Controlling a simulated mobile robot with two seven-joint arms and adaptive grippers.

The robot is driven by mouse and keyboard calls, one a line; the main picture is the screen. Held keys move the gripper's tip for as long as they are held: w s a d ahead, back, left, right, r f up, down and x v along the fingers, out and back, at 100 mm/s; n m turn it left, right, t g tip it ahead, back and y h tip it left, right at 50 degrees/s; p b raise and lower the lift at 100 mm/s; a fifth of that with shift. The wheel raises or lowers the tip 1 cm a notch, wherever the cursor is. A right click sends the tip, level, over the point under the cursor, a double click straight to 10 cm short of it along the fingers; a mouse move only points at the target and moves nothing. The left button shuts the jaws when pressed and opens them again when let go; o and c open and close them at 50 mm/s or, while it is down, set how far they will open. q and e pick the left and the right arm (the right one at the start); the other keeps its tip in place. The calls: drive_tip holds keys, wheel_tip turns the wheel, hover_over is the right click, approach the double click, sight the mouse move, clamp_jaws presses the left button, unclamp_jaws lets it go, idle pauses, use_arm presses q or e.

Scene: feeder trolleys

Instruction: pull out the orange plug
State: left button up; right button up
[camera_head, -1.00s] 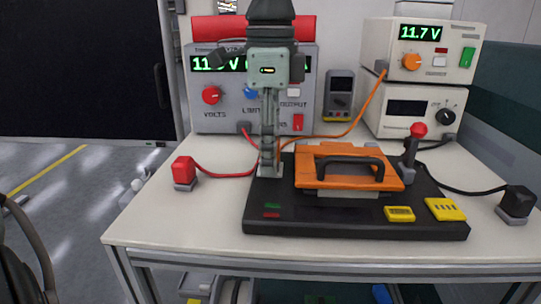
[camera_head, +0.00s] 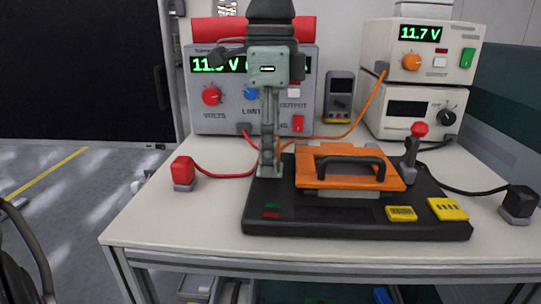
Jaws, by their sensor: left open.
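An orange cable (camera_head: 352,127) runs from the upper right power supply down and left, passing behind my left gripper. I cannot make out an orange plug at that end; my gripper covers the spot. My left gripper (camera_head: 269,170) points straight down, its body in front of the grey power supply. Its fingers are seen edge-on, one in front of the other. They are open, with the tips low over the left back part of the black base plate (camera_head: 340,228). Whether they touch anything is hidden. My right gripper is not in view.
An orange block (camera_head: 312,166) with a black handle sits on the plate, a red-topped lever (camera_head: 418,131) beside it. A red block (camera_head: 183,172) and black block (camera_head: 519,202) with cables flank the plate. Power supplies (camera_head: 415,48) stand behind. The table's left front (camera_head: 170,222) is clear.

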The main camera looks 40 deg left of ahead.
use_arm(q)
clamp_jaws()
drive_tip(key=shift+r, duration=0.25)
drive_tip(key=shift+r+p, duration=1.55)
drive_tip(key=shift+r, duration=1.25)
